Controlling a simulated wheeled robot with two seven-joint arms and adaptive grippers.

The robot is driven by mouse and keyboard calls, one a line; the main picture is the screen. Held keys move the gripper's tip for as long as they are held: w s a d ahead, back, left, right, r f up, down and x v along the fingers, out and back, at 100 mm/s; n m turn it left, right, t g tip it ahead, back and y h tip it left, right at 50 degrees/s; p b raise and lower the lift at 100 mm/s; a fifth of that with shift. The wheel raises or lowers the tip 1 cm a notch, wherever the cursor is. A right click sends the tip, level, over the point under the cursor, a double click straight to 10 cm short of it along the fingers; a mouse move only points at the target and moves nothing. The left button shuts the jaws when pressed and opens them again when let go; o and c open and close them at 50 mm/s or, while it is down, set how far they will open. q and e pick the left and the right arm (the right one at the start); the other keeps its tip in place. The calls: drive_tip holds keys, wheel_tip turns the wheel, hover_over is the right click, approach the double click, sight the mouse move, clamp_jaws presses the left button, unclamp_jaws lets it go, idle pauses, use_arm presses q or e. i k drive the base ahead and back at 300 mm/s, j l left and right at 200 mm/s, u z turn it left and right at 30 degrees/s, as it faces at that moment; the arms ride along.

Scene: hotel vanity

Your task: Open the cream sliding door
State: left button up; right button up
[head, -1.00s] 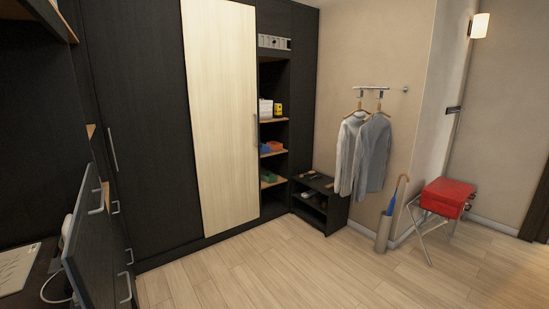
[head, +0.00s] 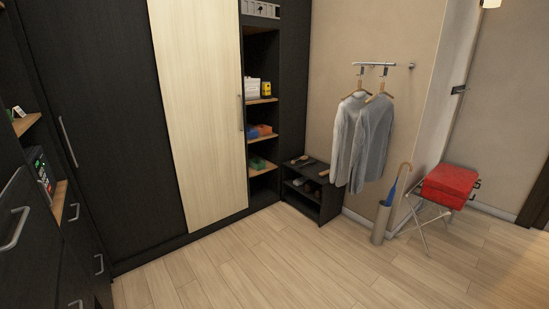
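The cream sliding door (head: 197,110) is a tall pale wood panel in the dark wardrobe, left of centre in the head view. A slim vertical handle (head: 240,112) sits near its right edge. To its right, an open shelf bay (head: 262,52) is exposed. To its left is a dark door panel (head: 95,120) with its own vertical handle (head: 68,142). Neither of my grippers shows in the head view.
A low dark shoe rack (head: 312,197) stands right of the wardrobe. Shirts (head: 370,145) hang from a wall rail. An umbrella stand (head: 381,222) and a red case (head: 449,187) on a folding rack stand further right. Dark drawers line the left. The floor (head: 270,265) ahead is clear.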

sight(197, 45)
drive_tip(key=i, duration=3.7)
drive_tip(key=z, duration=0.25)
